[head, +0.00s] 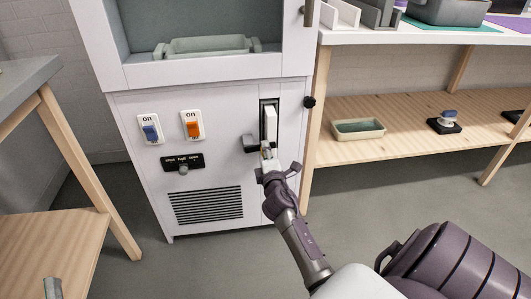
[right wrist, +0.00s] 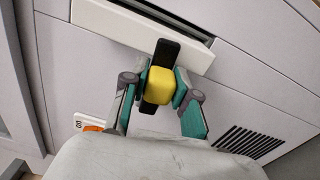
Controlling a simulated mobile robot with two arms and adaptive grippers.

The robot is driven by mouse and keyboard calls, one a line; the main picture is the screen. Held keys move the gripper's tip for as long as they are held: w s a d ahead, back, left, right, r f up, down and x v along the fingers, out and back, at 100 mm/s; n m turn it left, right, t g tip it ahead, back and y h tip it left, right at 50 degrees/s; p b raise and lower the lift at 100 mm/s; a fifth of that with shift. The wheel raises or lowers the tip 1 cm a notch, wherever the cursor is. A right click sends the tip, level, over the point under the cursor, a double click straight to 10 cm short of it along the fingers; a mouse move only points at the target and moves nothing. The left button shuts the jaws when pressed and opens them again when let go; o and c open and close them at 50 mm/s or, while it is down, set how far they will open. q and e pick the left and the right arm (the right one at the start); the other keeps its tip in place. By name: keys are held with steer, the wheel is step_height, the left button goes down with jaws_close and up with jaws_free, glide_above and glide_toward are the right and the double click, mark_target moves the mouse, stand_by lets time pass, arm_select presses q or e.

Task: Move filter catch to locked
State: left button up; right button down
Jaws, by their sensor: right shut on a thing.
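The filter catch is a black bar with a yellow block (right wrist: 160,86) on it in the right wrist view. It lies across the edge of a white panel (head: 270,122) set in a dark slot on the cabinet front. My right gripper (right wrist: 161,88) is shut on the yellow block, one finger on each side. In the head view my right gripper (head: 267,155) is at the lower end of the slot and hides most of the catch. A dark knob-like part (head: 250,143) shows just left of it. My left gripper is not in view.
The white cabinet (head: 120,120) carries a blue switch (head: 150,133), an orange switch (head: 193,130), a small black selector panel (head: 183,162) and a vent grille (head: 207,205). A wooden shelf (head: 400,120) stands to the right, a wooden table (head: 55,235) to the left.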

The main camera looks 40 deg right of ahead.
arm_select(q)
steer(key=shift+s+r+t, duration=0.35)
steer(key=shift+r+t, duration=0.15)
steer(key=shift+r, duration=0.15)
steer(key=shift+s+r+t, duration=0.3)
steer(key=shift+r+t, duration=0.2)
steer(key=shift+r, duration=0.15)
arm_select(e)
steer(key=shift+f+m, duration=0.45)
steer(key=shift+m, duration=0.25)
steer(key=c, duration=0.9)
jaws_free()
steer(key=shift+r, duration=0.1)
steer(key=v, duration=1.2)
steer(key=shift+a, duration=0.1)
